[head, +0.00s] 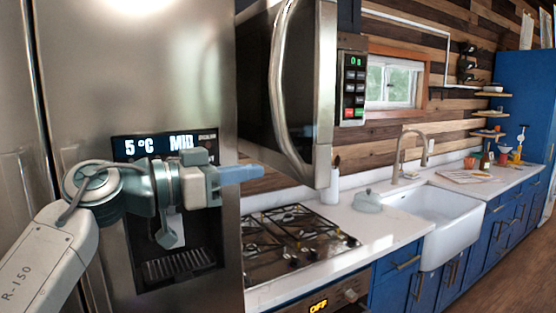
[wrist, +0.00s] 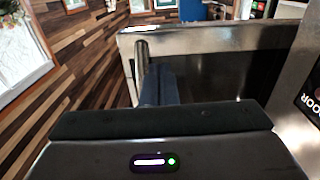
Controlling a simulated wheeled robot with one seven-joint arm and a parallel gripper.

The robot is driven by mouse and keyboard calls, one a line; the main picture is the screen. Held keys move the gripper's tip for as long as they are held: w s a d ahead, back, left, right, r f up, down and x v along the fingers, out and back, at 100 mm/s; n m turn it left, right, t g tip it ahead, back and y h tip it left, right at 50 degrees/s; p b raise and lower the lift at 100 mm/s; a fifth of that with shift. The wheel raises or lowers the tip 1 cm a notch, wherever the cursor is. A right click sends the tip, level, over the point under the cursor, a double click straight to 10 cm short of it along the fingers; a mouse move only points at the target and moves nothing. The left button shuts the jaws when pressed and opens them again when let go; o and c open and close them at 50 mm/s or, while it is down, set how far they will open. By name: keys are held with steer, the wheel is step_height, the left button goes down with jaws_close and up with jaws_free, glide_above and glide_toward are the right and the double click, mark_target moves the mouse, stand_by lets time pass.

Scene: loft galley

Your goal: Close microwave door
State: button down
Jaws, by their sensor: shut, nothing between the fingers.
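The control panel (head: 354,88) is on the microwave body to the right, showing green digits. My gripper (head: 258,172) is shut and empty, pointing right, just below and left of the door's lower end. In the wrist view the blue fingers (wrist: 158,86) are close to the handle (wrist: 142,62) and the steel door edge (wrist: 215,38). I cannot tell whether they touch. The microwave's inside is mostly hidden.
A steel fridge (head: 130,60) with a dispenser is behind my arm. Below the door is a gas cooktop (head: 290,240). A white bottle (head: 331,190) and a grey-green kettle (head: 367,201) stand on the counter by the sink (head: 440,215). The floor at right is clear.

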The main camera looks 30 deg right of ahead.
mark_target(279, 168)
steer(key=d+p, duration=0.1)
steer(key=d, duration=0.5)
steer(key=shift+p, duration=0.4)
steer(key=shift+d, duration=0.1)
